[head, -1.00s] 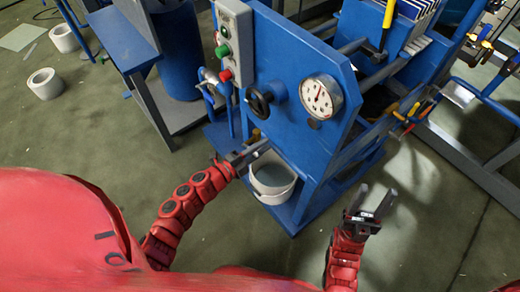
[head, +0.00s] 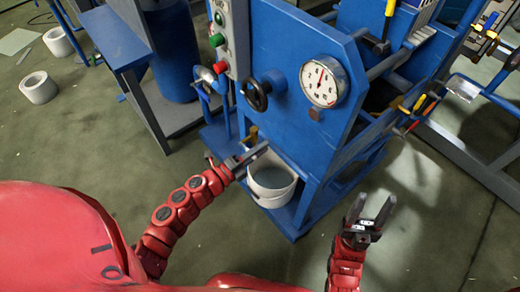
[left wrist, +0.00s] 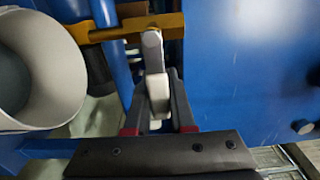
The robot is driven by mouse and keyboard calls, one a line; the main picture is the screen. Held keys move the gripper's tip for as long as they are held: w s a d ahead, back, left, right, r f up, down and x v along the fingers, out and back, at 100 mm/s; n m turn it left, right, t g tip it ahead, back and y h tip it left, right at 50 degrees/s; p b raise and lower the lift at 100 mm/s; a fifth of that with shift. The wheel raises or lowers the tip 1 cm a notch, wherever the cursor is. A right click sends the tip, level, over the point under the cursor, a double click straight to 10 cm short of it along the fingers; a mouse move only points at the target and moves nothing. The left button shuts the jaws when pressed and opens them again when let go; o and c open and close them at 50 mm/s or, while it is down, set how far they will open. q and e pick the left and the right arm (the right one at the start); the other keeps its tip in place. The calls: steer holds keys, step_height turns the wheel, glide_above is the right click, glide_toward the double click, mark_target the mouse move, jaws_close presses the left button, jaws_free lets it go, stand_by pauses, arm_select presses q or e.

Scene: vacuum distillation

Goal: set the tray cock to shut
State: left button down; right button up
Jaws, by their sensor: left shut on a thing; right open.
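The tray cock is a brass fitting (left wrist: 140,24) on a blue pipe, with a pale lever (left wrist: 157,88) coming from it toward my camera in the left wrist view. My left gripper (left wrist: 166,85) is shut on this lever, with its dark fingers on either side. In the head view my left gripper (head: 260,150) is low at the front of the blue machine, beside a small brass-coloured part of the cock (head: 253,131); the lever is hidden there. My right gripper (head: 371,208) is open and empty over the floor, right of the machine.
A white bucket (head: 271,194) stands below and behind the left gripper; it also shows at the left of the left wrist view (left wrist: 70,75). A gauge (head: 324,82), a black handwheel (head: 257,94) and a button box (head: 230,35) are on the blue machine (head: 285,50). The near floor is clear.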

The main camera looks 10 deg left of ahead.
arm_select(q)
steer(key=shift+f, duration=0.1)
steer(key=c, duration=0.8)
jaws_free()
steer(key=shift+o, duration=0.2)
steer(key=shift+a, duration=0.1)
steer(key=p+v, duration=0.4)
steer(key=v, duration=1.3)
steer(key=shift+s+a, duration=0.1)
steer(key=shift+s, duration=0.05)
